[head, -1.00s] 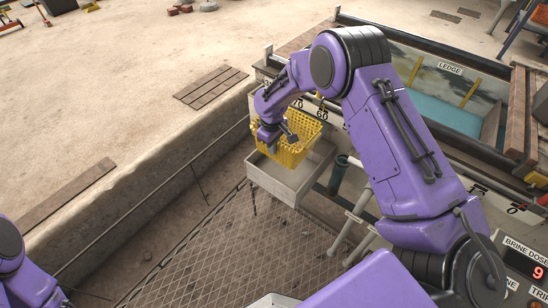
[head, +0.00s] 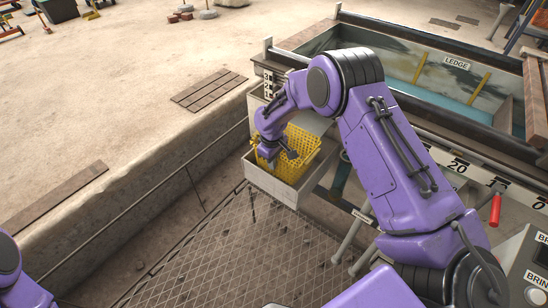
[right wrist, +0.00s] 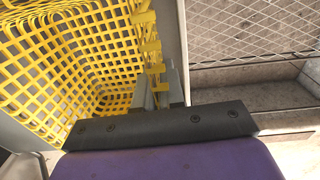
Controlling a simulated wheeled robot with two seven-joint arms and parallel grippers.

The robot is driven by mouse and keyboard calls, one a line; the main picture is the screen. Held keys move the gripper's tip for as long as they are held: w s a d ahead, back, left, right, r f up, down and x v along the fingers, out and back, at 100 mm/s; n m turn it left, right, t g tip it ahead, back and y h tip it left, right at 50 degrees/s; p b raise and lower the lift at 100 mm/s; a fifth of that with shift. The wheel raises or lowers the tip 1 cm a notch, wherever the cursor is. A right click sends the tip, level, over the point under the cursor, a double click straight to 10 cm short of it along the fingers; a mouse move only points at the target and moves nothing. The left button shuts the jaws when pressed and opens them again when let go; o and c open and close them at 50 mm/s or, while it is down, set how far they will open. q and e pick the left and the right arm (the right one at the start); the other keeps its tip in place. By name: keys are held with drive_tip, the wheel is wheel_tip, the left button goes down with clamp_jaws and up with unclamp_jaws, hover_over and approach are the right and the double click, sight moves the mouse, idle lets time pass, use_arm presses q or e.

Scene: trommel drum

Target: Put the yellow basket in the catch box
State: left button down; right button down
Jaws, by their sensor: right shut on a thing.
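The yellow basket (head: 301,146) is a plastic mesh basket. In the head view it sits tilted, with its lower part inside the grey catch box (head: 270,186) and its upper part above the rim. I cannot tell whether it touches the box floor. My right gripper (head: 278,160) is shut on the basket's near rim. In the right wrist view the fingers (right wrist: 161,90) pinch the rim of the basket (right wrist: 70,55), whose open inside shows at the left. My left gripper is out of view.
A mesh walkway (head: 215,255) lies in front of the box. A low concrete wall (head: 125,205) runs along the left. Behind the box is a tank with a LEDGE sign (head: 456,64). A panel with a red handle (head: 495,209) stands at the right.

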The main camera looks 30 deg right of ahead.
drive_tip(key=shift+f, duration=0.4)
drive_tip(key=shift+f, duration=0.45)
drive_tip(key=c, duration=1.2)
unclamp_jaws()
drive_tip(key=shift+o, duration=0.2)
wheel_tip(320, 180, up, 20)
drive_tip(key=p, duration=1.5)
drive_tip(key=shift+s+a+r, duration=0.15)
drive_tip(key=shift+a+r, duration=0.1)
